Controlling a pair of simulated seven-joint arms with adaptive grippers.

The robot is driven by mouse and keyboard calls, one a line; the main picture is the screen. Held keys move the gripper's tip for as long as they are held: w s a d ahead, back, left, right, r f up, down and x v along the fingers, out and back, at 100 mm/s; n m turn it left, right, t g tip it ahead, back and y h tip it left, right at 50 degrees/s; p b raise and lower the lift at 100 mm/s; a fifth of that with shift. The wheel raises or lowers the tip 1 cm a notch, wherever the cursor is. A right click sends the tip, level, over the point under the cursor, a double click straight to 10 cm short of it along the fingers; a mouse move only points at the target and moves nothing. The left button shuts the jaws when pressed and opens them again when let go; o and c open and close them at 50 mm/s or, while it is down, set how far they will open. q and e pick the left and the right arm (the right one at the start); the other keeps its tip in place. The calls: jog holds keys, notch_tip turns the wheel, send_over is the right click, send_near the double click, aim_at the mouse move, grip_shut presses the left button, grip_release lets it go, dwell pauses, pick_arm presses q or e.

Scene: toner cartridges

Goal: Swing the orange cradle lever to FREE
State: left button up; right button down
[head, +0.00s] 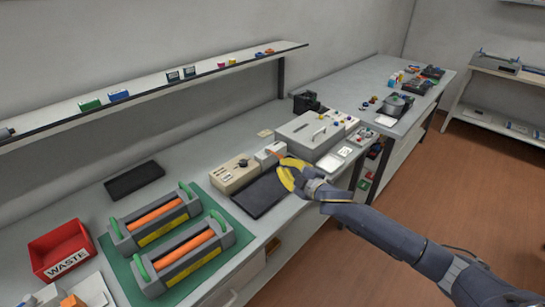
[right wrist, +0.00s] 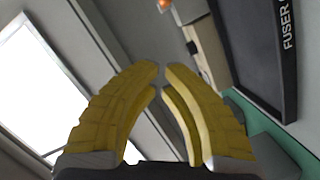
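A small pale box (head: 267,155) stands on the bench at the middle of the head view. A small orange part (head: 279,153), possibly the cradle lever, shows there just beyond my right gripper (head: 284,170). The yellow fingers hide part of this spot, and no FREE marking is readable. In the right wrist view the fingertips (right wrist: 161,70) are nearly together with nothing between them. An orange piece (right wrist: 164,4) is at the top edge of that view, apart from the fingers. My left gripper is not in view.
A dark tray (head: 262,197) lies below the right gripper; a dark panel marked FUSER (right wrist: 262,45) is in the wrist view. A beige box (head: 232,178) with a black knob stands left, a grey lidded case (head: 306,133) behind. Orange-roller cartridges (head: 188,260) lie on a green mat.

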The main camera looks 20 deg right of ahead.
jog(key=w+f, duration=0.3)
jog(key=w, duration=0.8)
jog(key=shift+a+f, duration=0.25)
jog(key=shift+f, duration=0.05)
jog(key=shift+d, duration=0.2)
